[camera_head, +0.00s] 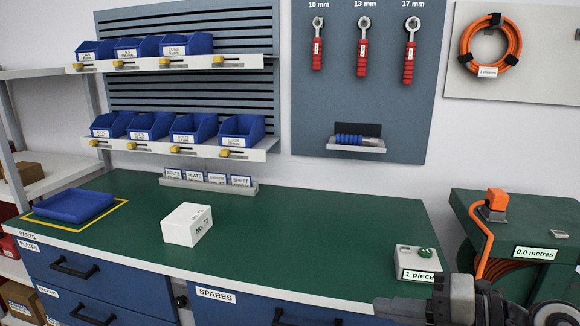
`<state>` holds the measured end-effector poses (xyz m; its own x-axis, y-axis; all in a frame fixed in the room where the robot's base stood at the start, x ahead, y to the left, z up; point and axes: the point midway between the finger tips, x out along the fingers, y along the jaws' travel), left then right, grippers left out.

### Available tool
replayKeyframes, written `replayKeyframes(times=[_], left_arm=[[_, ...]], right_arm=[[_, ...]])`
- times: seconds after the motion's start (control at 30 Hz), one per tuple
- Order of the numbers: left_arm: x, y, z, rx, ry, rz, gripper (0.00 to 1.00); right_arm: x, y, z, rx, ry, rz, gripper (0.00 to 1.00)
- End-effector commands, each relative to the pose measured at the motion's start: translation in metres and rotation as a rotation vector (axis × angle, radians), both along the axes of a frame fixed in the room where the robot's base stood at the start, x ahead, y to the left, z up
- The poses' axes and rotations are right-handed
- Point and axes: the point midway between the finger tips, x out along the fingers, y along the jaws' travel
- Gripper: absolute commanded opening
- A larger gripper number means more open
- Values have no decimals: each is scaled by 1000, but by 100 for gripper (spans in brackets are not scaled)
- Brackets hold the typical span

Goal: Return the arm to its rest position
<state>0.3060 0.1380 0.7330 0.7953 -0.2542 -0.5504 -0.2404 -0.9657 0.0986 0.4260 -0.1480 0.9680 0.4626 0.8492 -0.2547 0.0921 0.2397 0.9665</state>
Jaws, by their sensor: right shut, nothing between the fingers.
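My right gripper (384,307) shows at the bottom right, at the end of my grey and black arm. It is shut with nothing in it. It is in front of the bench's front edge, below and to the left of the small white box with a green button (414,262). It looks apart from the bench, though the exact gap is hard to tell. My left gripper and arm are not in this view.
The green workbench (310,240) holds a white box (186,224) and a blue tray (73,206); its middle is clear. A green cable stand (545,215) with an orange cable stands at right. Blue bins (187,44) and wrenches (362,58) are on the wall.

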Motion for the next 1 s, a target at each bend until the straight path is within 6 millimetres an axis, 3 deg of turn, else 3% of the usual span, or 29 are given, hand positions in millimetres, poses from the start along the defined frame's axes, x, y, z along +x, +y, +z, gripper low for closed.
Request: replayKeyframes(times=[0.07,0.17,0.27,0.33,0.4,0.5,0.6,0.77,1.0], left_arm=[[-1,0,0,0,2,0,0],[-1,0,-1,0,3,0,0],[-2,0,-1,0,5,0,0],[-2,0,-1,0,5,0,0],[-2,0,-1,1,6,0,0],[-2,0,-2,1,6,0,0],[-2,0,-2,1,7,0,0],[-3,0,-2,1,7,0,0],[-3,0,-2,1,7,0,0]], right_arm=[[-9,20,0,253,64,-40,0],[-10,23,-6,610,191,-210,0],[-9,4,-44,907,396,-506,0],[-19,-9,-92,1042,585,-740,0],[-38,-14,-137,1107,763,-928,0],[-71,-10,-186,1140,982,-1114,0],[-99,-1,-217,1142,1146,-1222,0],[-122,9,-236,1136,1271,-1288,0],[-122,9,-237,1135,1274,-1288,0]])
